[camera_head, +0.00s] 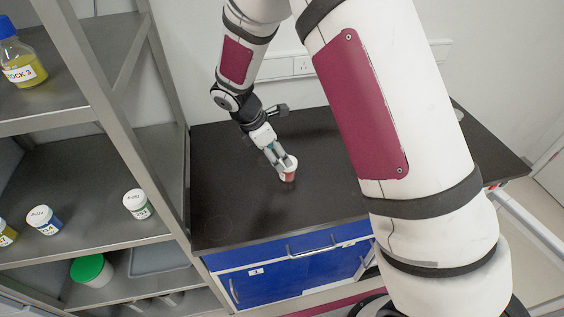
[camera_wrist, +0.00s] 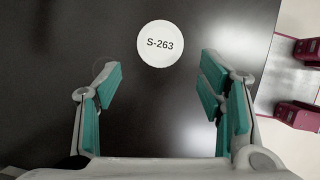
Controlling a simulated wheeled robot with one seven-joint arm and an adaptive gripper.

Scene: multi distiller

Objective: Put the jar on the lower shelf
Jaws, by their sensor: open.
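The jar (camera_head: 289,176), with a white lid and reddish-brown body, stands on the black bench top (camera_head: 225,215). In the wrist view its round lid (camera_wrist: 160,44) reads S-263. My gripper (camera_head: 281,161) is open at the jar, pointing down. In the wrist view the lid shows just beyond the gap between my fingertips (camera_wrist: 157,68), with space on both sides. The fingers partly hide the jar in the head view. A metal shelf unit at left has an upper shelf (camera_head: 62,92), a shelf below it (camera_head: 100,225) and a bottom level (camera_head: 190,290).
The upper shelf holds a blue-capped bottle (camera_head: 20,60). Several white-lidded jars, one green-banded (camera_head: 138,203) and one blue (camera_head: 44,219), stand on the shelf below. A green-lidded tub (camera_head: 90,270) and grey tray (camera_head: 158,258) sit lower. A shelf post (camera_head: 150,170) borders the bench.

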